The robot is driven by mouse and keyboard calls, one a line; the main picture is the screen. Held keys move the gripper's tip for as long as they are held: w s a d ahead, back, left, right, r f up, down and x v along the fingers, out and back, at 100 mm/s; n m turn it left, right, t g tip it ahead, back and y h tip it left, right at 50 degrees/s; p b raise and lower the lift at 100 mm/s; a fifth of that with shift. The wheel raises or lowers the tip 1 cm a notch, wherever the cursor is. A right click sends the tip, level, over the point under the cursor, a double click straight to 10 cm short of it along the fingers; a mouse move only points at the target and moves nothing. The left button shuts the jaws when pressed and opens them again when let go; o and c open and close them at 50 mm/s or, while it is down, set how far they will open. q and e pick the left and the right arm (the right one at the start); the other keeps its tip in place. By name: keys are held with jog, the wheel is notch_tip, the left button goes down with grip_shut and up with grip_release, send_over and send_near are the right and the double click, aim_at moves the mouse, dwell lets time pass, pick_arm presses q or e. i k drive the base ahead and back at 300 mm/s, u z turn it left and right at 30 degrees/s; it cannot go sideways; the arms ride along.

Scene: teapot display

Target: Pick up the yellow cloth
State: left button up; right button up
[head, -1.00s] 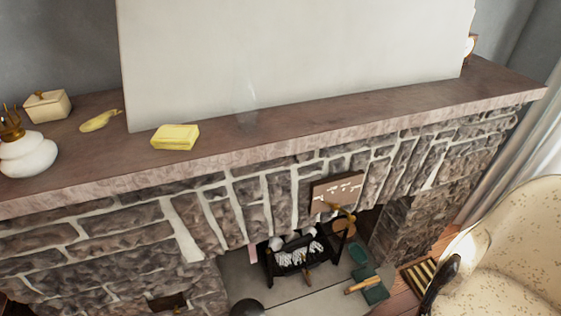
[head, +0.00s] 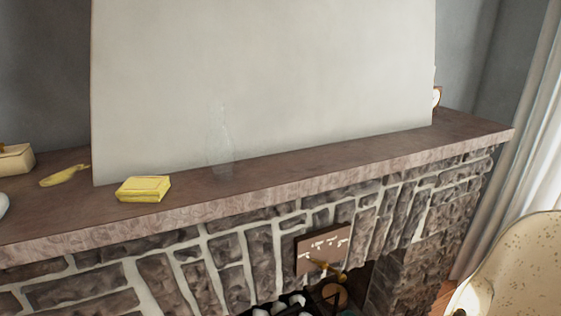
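A folded yellow cloth (head: 143,189) lies on the mantel shelf (head: 300,178), left of its middle, just in front of the large pale panel. A second, flatter yellow thing (head: 64,176) lies farther left on the shelf; I cannot tell what it is. Neither of my grippers shows in the head view. Nothing touches the folded yellow cloth from above.
A large pale panel (head: 265,90) stands along the back of the shelf. A cream box (head: 14,159) is at the left edge. A glassy, see-through shape (head: 220,150) stands before the panel. A speckled armchair (head: 515,270) is at the lower right.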

aim_at(143, 188)
jog(key=u, duration=0.8)
